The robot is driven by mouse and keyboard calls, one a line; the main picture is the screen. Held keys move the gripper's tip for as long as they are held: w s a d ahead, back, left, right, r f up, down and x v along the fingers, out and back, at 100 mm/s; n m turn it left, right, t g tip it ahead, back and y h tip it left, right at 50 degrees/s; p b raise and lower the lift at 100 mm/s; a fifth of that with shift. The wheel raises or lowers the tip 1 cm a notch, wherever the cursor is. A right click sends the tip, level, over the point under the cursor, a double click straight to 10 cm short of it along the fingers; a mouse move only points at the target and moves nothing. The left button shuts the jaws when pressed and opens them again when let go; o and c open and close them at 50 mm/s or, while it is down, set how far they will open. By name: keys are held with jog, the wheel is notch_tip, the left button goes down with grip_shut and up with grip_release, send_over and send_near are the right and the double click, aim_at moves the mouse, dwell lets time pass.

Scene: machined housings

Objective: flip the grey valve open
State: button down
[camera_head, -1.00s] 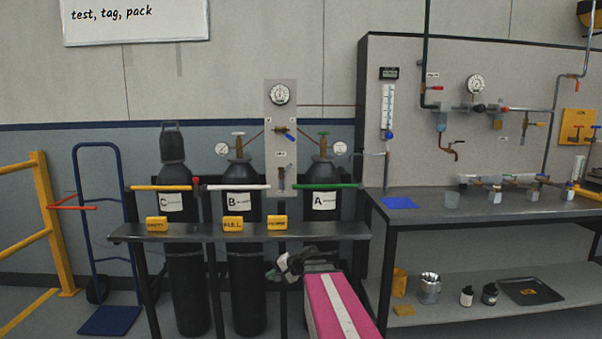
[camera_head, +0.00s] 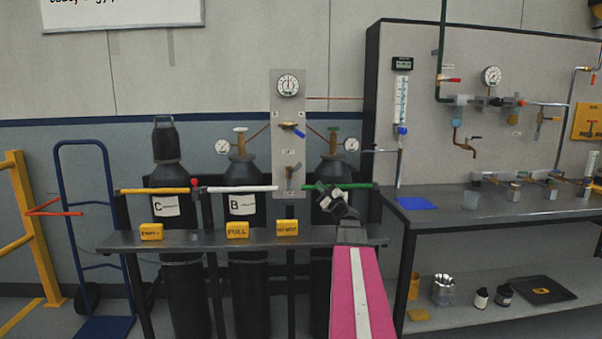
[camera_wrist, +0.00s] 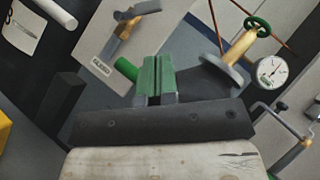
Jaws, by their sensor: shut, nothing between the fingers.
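The grey valve (camera_head: 291,173) sits low on the narrow upright panel behind the gas bottles, with a small label above it. In the wrist view the grey handle (camera_wrist: 139,11) shows at the top, on a brass body (camera_wrist: 122,35), with a label beside it. My gripper (camera_head: 328,196) is to the right of and slightly below the valve in the head view, in front of bottle A and near the green bar (camera_head: 357,185). In the wrist view its green fingertips (camera_wrist: 155,73) are together and empty, apart from the valve.
A blue-handled valve (camera_head: 293,128) and a gauge (camera_head: 288,85) are higher on the panel. The green-wheeled bottle valve (camera_wrist: 243,43) stands right of my fingers in the wrist view. A shelf (camera_head: 205,241) with yellow tags runs in front of the bottles.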

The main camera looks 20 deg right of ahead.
send_near(297, 160)
jog(key=shift+w+a+r, duration=0.25)
jog(key=shift+a+r, duration=0.1)
jog(key=shift+r, duration=0.15)
jog(key=shift+w+a+r, duration=0.25)
jog(key=shift+a+r, duration=0.05)
jog(key=shift+r, duration=0.2)
jog(key=shift+a+r+n+g+y, duration=0.15)
jog(key=shift+r+n+g+y, duration=0.3)
jog(key=shift+n, duration=0.25)
jog(key=shift+w+a+r+n+g+y, duration=0.15)
jog(key=shift+r+n+g, duration=0.15)
jog(key=shift+n+g, duration=0.25)
jog(key=shift+s+a+r+n+g+y, duration=0.15)
jog(key=shift+r+n+g, duration=0.15)
jog(key=shift+n, duration=0.45)
jog(key=shift+w+a+r+n+g, duration=0.2)
jog(key=shift+a+r+n+g, duration=0.2)
jog(key=shift+n+g, duration=0.35)
jog(key=shift+w+a+r+n+g, duration=0.15)
jog(key=shift+a+r+n+g, duration=0.25)
jog(key=shift+a+n+g, duration=0.2)
jog(key=shift+w+a+r+n+g, duration=0.15)
jog(key=shift+a+r+n+g, duration=0.25)
jog(key=shift+n, duration=0.25)
